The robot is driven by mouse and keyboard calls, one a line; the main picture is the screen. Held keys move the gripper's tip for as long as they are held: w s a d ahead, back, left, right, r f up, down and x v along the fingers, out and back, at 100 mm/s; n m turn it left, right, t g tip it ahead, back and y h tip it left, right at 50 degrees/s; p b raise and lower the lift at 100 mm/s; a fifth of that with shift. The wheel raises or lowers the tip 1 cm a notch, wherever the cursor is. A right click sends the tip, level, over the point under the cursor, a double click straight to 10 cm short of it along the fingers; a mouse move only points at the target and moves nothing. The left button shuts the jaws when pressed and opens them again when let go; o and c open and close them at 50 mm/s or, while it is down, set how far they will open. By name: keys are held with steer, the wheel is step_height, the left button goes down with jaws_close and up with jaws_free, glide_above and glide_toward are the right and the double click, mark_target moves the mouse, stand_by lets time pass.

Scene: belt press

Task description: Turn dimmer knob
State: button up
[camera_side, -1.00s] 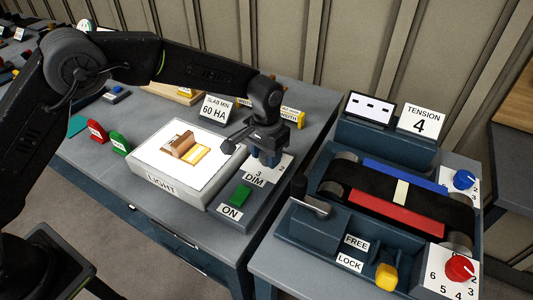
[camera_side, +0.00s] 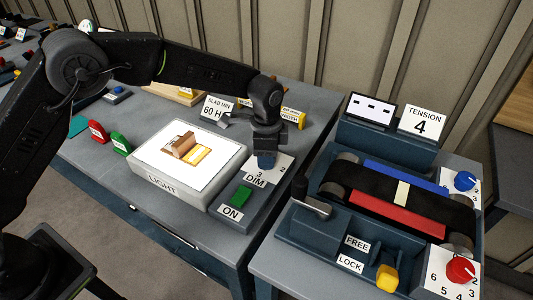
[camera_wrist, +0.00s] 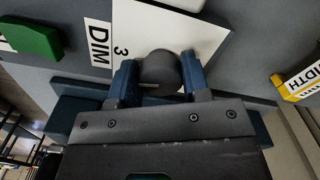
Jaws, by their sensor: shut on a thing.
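The dimmer knob (camera_wrist: 160,70) is a dark round knob on a white numbered plate marked DIM, seen in the wrist view. My gripper (camera_wrist: 157,78) has its two blue fingers on either side of the knob, shut on it. In the side view my gripper (camera_side: 265,160) points down over the DIM plate (camera_side: 283,170), and the knob is hidden behind the fingers. The digits 3 and 2 show on the plate. The light box (camera_side: 150,180) beside it has a lit white top with brown and yellow pieces on it.
A green ON switch (camera_side: 240,196) sits just in front of the dimmer, and a yellow WIDTH block (camera_side: 293,117) stands behind it. The SLAB MIN sign (camera_side: 214,107) is at the back. To the right is the belt press with its red knob (camera_side: 460,270) and blue knob (camera_side: 465,181).

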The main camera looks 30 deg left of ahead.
steer(key=shift+m, duration=1.1)
steer(key=o, duration=0.9)
steer(key=shift+o, duration=0.2)
steer(key=shift+r, duration=0.1)
step_height(320, 180, up, 14)
steer(key=shift+a, duration=0.1)
